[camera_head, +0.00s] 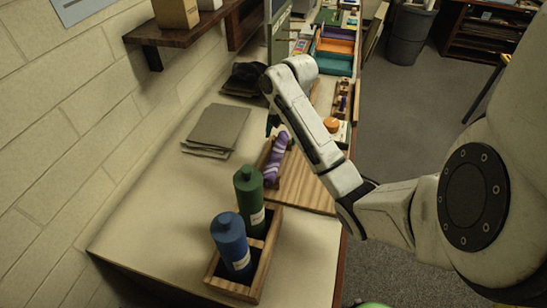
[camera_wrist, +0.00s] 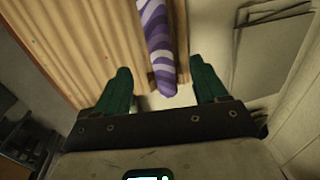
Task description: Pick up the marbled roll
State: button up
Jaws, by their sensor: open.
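The marbled roll (camera_head: 276,158) is purple with pale wavy stripes. In the head view it lies lengthwise on a ridged wooden board (camera_head: 300,186), behind the green bottle. In the wrist view the roll (camera_wrist: 158,45) comes down from the top edge, and its near end sits between and just beyond my two fingertips. My gripper (camera_wrist: 158,82) is open, with one dark green finger on each side of the roll's end and gaps between. In the head view my arm hides most of the gripper; a bit of dark green finger (camera_head: 271,124) shows just beyond the roll.
A wooden caddy (camera_head: 262,272) holds a green bottle (camera_head: 249,200) and a blue bottle (camera_head: 231,245) at the near end of the bench. Grey sheets (camera_head: 216,128) lie left of the roll. Coloured trays (camera_head: 333,62) stand farther back. A shelf (camera_head: 180,33) juts from the wall.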

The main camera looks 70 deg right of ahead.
aim_at(277, 153)
jog(key=f+b, duration=0.1)
jog(key=f, duration=0.1)
jog(key=f+b, duration=0.1)
jog(key=shift+w+a+f+b, duration=0.1)
jog(key=shift+w+f+b, duration=0.1)
jog(key=shift+f+b, duration=0.2)
jog(key=shift+f, duration=0.1)
jog(key=shift+f+b, duration=0.1)
jog(key=shift+b, duration=0.2)
jog(key=shift+w+a+f+b, duration=0.15)
jog(key=shift+f+b, duration=0.3)
jog(key=shift+f, duration=0.35)
jog(key=shift+w+a+f+b, duration=0.15)
jog(key=shift+f+b, duration=0.3)
jog(key=shift+f, duration=0.35)
jog(key=shift+w+f+b, duration=0.15)
jog(key=shift+f+b, duration=0.3)
jog(key=shift+f, duration=0.35)
jog(key=shift+c, duration=0.3)
jog(key=c, duration=1.1)
jog(key=shift+r, duration=0.1)
jog(key=shift+c, duration=0.2)
